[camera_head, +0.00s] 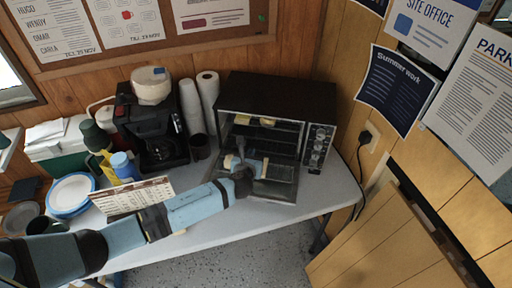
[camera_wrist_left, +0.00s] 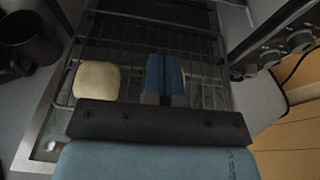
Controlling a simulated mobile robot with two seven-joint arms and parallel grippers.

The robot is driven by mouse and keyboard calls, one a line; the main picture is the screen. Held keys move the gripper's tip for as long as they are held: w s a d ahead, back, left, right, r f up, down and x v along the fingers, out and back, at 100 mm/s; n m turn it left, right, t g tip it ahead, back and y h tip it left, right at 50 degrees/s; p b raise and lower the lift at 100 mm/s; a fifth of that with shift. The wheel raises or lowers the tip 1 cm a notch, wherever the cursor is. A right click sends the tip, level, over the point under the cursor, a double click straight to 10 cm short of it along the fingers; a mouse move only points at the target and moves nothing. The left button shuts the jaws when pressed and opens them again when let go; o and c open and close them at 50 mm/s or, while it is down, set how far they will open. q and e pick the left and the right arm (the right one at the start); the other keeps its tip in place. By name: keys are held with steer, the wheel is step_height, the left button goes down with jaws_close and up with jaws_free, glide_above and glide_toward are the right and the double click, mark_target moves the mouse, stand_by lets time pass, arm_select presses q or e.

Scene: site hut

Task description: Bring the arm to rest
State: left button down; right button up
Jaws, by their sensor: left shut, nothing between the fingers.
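My left arm (camera_head: 180,208) reaches from the left across the table to the open front of a black toaster oven (camera_head: 275,92). My left gripper (camera_head: 240,155) is at the oven's front, over its lowered door. In the left wrist view its two blue fingers (camera_wrist_left: 165,78) are together with nothing between them, over a wire rack (camera_wrist_left: 125,50). A pale, rounded bread-like piece (camera_wrist_left: 96,82) lies on the rack to the left of the fingers, apart from them. My right gripper is not in view.
A dark mug (camera_head: 200,146) stands left of the oven, also in the wrist view (camera_wrist_left: 30,42). Behind the arm are a coffee maker (camera_head: 158,125), paper rolls (camera_head: 208,92), a blue bottle (camera_head: 122,165) and a standing card (camera_head: 125,196). Stacked plates (camera_head: 70,192) are at left. The table's right front (camera_head: 320,190) is clear.

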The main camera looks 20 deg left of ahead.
arm_select(q)
steer(key=s+d+f+n+g+h+p, duration=0.1)
steer(key=s+d+f+n+g+h, duration=0.1)
steer(key=s+n, duration=0.7)
steer(key=s+d+f+n+g+h, duration=0.1)
steer(key=s+d+f+n+h, duration=0.15)
steer(key=s+n, duration=0.7)
steer(key=s+a+n, duration=0.2)
steer(key=s+n, duration=0.4)
steer(key=s, duration=0.1)
steer(key=s+a+n, duration=0.2)
steer(key=s+n, duration=0.5)
steer(key=s, duration=0.1)
steer(key=shift+a+r+p, duration=0.35)
steer(key=shift+n, duration=0.25)
